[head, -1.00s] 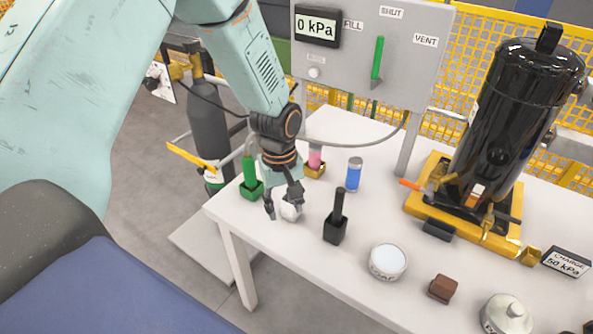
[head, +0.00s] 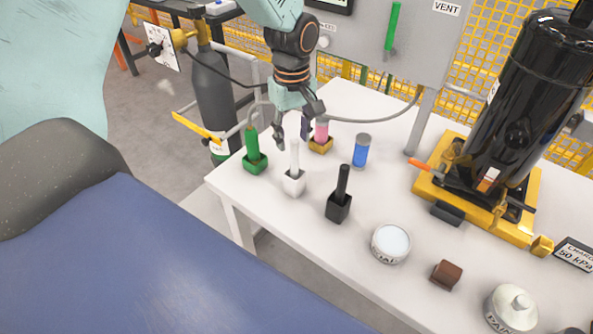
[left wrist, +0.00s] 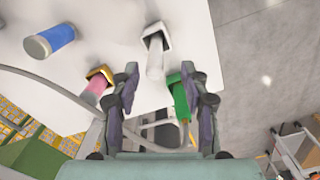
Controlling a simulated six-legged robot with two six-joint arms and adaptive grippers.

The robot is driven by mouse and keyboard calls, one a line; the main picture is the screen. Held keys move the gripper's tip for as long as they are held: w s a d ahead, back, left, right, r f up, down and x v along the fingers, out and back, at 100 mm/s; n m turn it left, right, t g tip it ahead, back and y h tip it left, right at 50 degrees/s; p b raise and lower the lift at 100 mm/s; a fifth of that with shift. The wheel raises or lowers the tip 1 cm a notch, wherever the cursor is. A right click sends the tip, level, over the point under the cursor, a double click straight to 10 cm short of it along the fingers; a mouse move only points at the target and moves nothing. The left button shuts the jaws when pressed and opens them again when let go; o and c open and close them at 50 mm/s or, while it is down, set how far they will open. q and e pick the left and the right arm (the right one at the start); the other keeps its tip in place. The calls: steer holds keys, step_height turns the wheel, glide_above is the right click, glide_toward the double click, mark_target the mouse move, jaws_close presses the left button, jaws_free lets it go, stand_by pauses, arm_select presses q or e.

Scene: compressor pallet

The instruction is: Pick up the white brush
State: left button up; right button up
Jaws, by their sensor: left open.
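The white brush (head: 294,158) stands upright in a white square holder on the white table, between the green brush (head: 251,142) and the black brush (head: 342,184). In the left wrist view the white brush (left wrist: 155,60) lies ahead of the jaws, between the two fingers' lines. My left gripper (head: 293,138) is open and empty, just above the top of the white handle, with its fingers pointing down. It also shows in the left wrist view (left wrist: 165,85). I cannot tell whether a finger touches the handle. My right gripper is not in view.
The pink item (head: 321,133) in a yellow holder and the blue cylinder (head: 361,150) stand close behind and right. A round white tin (head: 390,243), a brown block (head: 446,274) and the black compressor (head: 525,90) are farther right. A grey hose (head: 370,118) runs behind.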

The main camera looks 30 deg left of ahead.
mark_target(294, 161)
arm_select(q)
steer(key=shift+w+f+b, duration=0.15)
steer(key=shift+f+b, duration=0.2)
steer(key=shift+f, duration=0.4)
steer(key=shift+w+a+f, duration=0.1)
steer(key=shift+a+f, duration=0.1)
steer(key=shift+f, duration=0.45)
steer(key=shift+d+f+b, duration=0.1)
steer(key=shift+f+b, duration=0.2)
steer(key=shift+f, duration=0.5)
steer(key=f, duration=0.3)
steer(key=f+b, duration=0.1)
steer(key=f, duration=0.1)
steer(key=shift+w, duration=0.25)
steer(key=shift+s+r, duration=0.1)
steer(key=shift+s, duration=0.05)
steer(key=c, duration=0.6)
jaws_close()
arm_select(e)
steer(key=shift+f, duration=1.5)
